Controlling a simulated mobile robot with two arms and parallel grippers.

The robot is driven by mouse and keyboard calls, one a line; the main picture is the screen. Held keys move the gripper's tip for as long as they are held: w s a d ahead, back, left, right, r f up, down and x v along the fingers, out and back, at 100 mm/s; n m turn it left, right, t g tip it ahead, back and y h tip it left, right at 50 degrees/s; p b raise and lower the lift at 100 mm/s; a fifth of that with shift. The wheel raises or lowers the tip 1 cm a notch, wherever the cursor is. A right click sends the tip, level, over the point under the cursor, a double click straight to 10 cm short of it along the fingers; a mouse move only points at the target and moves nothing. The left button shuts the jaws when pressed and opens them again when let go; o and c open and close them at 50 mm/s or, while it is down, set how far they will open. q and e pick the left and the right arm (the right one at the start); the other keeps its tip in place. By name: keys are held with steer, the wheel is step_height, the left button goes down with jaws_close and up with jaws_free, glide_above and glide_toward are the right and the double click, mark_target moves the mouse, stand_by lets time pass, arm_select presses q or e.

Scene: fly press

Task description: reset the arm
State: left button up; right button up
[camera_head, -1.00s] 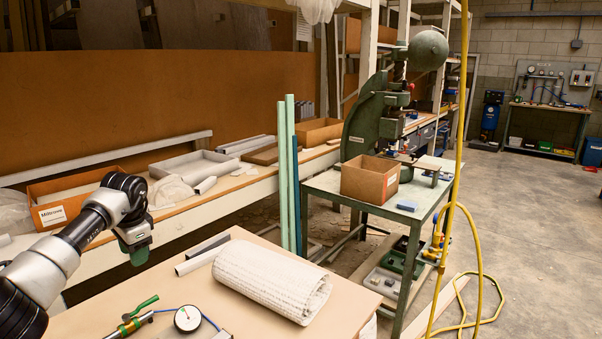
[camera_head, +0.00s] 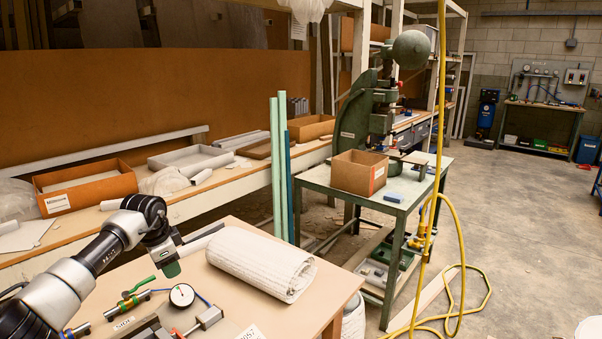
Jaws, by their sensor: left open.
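My left arm comes in from the left over the near table (camera_head: 300,307). Its left gripper (camera_head: 171,266) points down above the table top, just left of the rolled white cloth (camera_head: 262,264). It is open, and I see nothing held in it. The fingers are small and partly hidden by the gripper body. My right arm and gripper are out of view. The green fly press (camera_head: 358,112), with its round ball weight (camera_head: 411,49) at the top, stands on a green metal table (camera_head: 330,181) well beyond the gripper.
A round dial gauge (camera_head: 182,295) and a green-handled valve (camera_head: 138,288) lie on the near table below the gripper. A cardboard box (camera_head: 359,172) sits before the press. A yellow hose (camera_head: 436,140) hangs at the right and coils on the floor. Open floor lies to the right.

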arm_select(q)
steer(key=s+d+f+m+t+h, duration=0.1)
steer(key=d+f+m+h, duration=0.25)
steer(key=d, duration=0.65)
steer(key=s+d+f+m+t+h, duration=0.2)
steer(key=d+h, duration=0.3)
steer(key=d, duration=0.5)
steer(key=s+d+r+n+t+h, duration=0.2)
steer(key=s+d+r+t+h, duration=0.1)
steer(key=s+d+t+h, duration=0.3)
steer(key=s+a+f+n+t+y, duration=0.3)
steer(key=s+a+f+n+y, duration=0.5)
steer(key=s+a+n+y, duration=0.65)
steer(key=s+f+m+g, duration=0.1)
steer(key=s+f+g, duration=0.3)
steer(key=s, duration=0.7)
steer(key=s+f+m+g, duration=0.1)
steer(key=s+f+g, duration=0.2)
steer(key=s+g, duration=0.55)
steer(key=s+f, duration=0.3)
steer(key=f, duration=2.2)
steer(key=s+a+f, duration=0.1)
steer(key=s+f, duration=0.7)
steer(key=f, duration=0.1)
steer(key=s+a+f+m+g+b, duration=0.1)
steer(key=s+a+f, duration=0.1)
steer(key=s+f, duration=0.6)
steer(key=shift+s+a+f+y, duration=0.25)
steer(key=shift+s+f+y, duration=0.05)
steer(key=shift+f, duration=0.25)
